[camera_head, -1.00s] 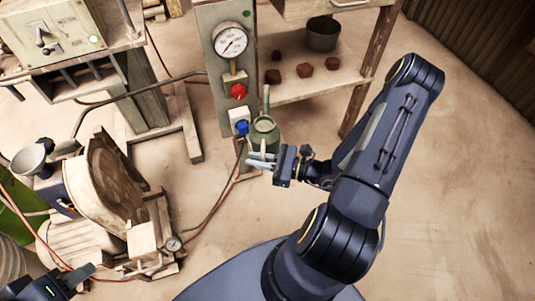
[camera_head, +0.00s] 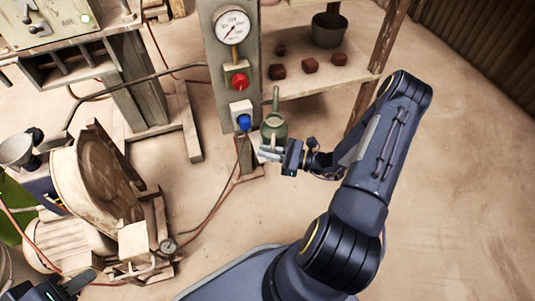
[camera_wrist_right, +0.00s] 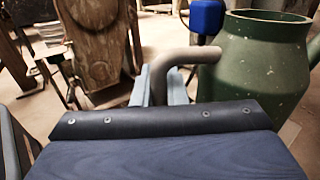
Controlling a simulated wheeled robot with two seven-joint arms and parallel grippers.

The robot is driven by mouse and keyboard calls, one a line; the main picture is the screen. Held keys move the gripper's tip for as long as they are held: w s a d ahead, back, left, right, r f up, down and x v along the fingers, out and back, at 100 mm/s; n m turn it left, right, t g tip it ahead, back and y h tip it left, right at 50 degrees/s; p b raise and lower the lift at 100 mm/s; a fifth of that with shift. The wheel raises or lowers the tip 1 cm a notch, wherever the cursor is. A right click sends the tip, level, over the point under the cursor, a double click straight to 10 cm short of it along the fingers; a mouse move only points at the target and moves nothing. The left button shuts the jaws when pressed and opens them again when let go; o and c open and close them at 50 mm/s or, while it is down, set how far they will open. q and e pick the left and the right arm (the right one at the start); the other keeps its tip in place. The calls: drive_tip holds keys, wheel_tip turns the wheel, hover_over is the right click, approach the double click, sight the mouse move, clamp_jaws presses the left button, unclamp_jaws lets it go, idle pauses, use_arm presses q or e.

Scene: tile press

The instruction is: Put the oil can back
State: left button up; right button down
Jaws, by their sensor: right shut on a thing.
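The green oil can (camera_head: 274,128) is upright, with its thin spout pointing up, in front of the grey gauge post and the shelf. My right gripper (camera_head: 270,153) is shut on it at the near side. In the right wrist view the can's green body (camera_wrist_right: 258,60) fills the right side, and a bent grey handle (camera_wrist_right: 180,62) passes between the gripper's pale fingers (camera_wrist_right: 160,88). The can's base is partly hidden, and I cannot tell its exact height. My left gripper (camera_head: 80,282) is at the bottom left corner, cut by the edge, its jaws unclear.
The post carries a gauge (camera_head: 232,27), a red knob (camera_head: 240,80) and a blue knob (camera_head: 243,122). Right of it a wooden shelf (camera_head: 300,93) holds several red-brown blocks and a dark pot (camera_head: 328,29). A round wooden machine (camera_head: 95,175) and hoses are at left. Floor at right is clear.

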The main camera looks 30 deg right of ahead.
drive_tip(key=shift+r, duration=0.15)
drive_tip(key=c, duration=1.5)
unclamp_jaws()
drive_tip(key=shift+f, duration=0.2)
drive_tip(key=shift+o, duration=0.2)
drive_tip(key=shift+r, duration=0.1)
